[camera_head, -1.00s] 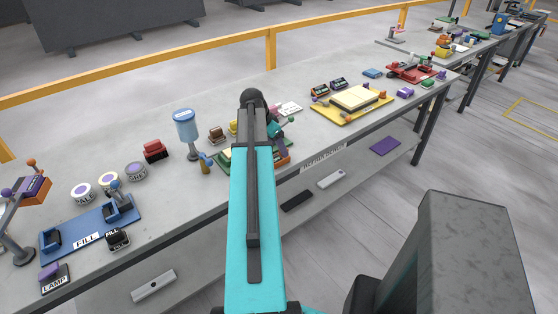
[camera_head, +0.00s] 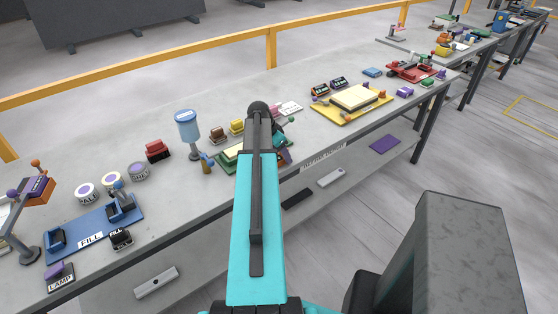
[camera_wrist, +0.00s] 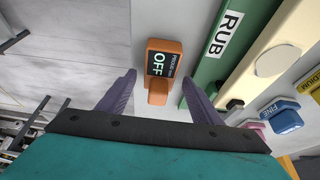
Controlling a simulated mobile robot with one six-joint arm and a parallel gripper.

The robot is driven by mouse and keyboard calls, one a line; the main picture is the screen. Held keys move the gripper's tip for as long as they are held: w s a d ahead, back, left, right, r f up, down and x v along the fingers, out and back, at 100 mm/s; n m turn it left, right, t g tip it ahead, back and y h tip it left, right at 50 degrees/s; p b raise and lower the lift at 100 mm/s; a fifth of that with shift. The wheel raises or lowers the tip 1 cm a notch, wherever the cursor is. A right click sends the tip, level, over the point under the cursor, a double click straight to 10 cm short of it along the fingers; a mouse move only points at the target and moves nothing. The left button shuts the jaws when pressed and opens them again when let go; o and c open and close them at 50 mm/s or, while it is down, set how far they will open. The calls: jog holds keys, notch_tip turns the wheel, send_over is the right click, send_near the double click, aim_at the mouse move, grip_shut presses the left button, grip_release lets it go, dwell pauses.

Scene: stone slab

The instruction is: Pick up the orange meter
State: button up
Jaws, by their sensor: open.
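The orange meter (camera_wrist: 174,46) is in the upper middle of the wrist view. It has a dark display reading "OFF" and a small orange block at its near end. My gripper (camera_wrist: 157,88) is open, with one purple finger to each side of the meter's near end. I see no finger touching it, and the gap in depth is hard to judge. In the head view, my arm hides much of this spot, and I cannot make out the meter clearly there.
A green board marked "RUB" (camera_wrist: 222,38) lies close to the right of the meter in the wrist view, with a cream bar beside it. A blue block marked "FINE" (camera_wrist: 286,120) is further right. In the head view, a blue cup dispenser (camera_head: 188,128) stands left of my arm.

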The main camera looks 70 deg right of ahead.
jog(key=c, duration=1.2)
jog(key=shift+r, duration=0.2)
jog(key=shift+c, duration=0.2)
jog(key=shift+r+b, duration=1)
jog(key=shift+r, duration=0.6)
jog(key=s+a+b, duration=0.6)
jog(key=a, duration=0.5)
jog(key=shift+s+a+r, duration=0.3)
jog(key=shift+a+r, duration=0.05)
jog(key=shift+r, duration=0.1)
jog(key=shift+b, duration=0.45)
jog(key=b, duration=0.5)
jog(key=shift+s+a+b, duration=0.2)
jog(key=shift+a+b, duration=0.1)
jog(key=shift+b, duration=0.1)
jog(key=b, duration=0.2)
jog(key=a+b, duration=0.1)
jog(key=b, duration=0.2)
jog(key=shift+s+a+r, duration=0.1)
jog(key=shift+s, duration=0.2)
